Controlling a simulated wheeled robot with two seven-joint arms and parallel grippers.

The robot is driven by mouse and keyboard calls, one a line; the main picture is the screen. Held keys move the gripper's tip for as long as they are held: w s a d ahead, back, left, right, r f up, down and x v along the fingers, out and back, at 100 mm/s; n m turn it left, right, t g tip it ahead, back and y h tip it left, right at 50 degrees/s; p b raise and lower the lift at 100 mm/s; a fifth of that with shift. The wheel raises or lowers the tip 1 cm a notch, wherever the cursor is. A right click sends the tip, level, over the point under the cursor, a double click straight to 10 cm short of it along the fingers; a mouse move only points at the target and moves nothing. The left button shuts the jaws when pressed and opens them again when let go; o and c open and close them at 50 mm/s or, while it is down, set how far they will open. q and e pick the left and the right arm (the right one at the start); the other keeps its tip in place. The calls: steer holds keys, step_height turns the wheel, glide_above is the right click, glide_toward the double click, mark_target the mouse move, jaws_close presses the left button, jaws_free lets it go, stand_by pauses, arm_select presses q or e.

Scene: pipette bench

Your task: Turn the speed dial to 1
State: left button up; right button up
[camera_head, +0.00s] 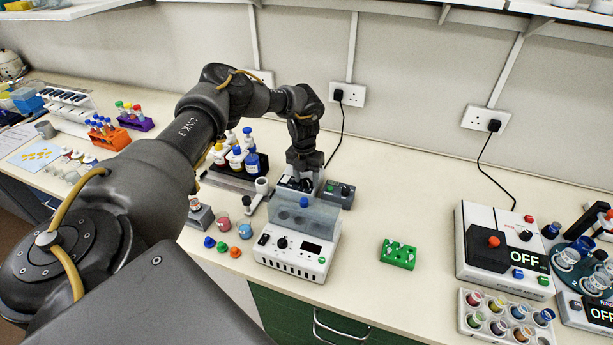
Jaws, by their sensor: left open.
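A white instrument (290,262) stands on the bench in the middle, with a dark dial (282,242), a dark display (313,248) and a blue-grey see-through panel (310,218) above them. A small dark grey box (341,196) with a knob stands just behind it to the right. I cannot read a speed label or dial setting on either. My left gripper (298,184) points down behind the see-through panel, at the back of the white instrument. It is open; its fingertips are partly hidden, and I cannot tell whether they touch anything. My right gripper is out of view.
Bottles in a dark rack (240,163) stand close left of my gripper. Small coloured caps (222,246) lie left of the instrument. A green rack (398,254) is to its right, with clear bench around it. A white machine (478,263) reading OFF stands farther right.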

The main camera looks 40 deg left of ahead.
arm_select(q)
steer(key=shift+c, duration=0.4)
steer(key=c, duration=0.9)
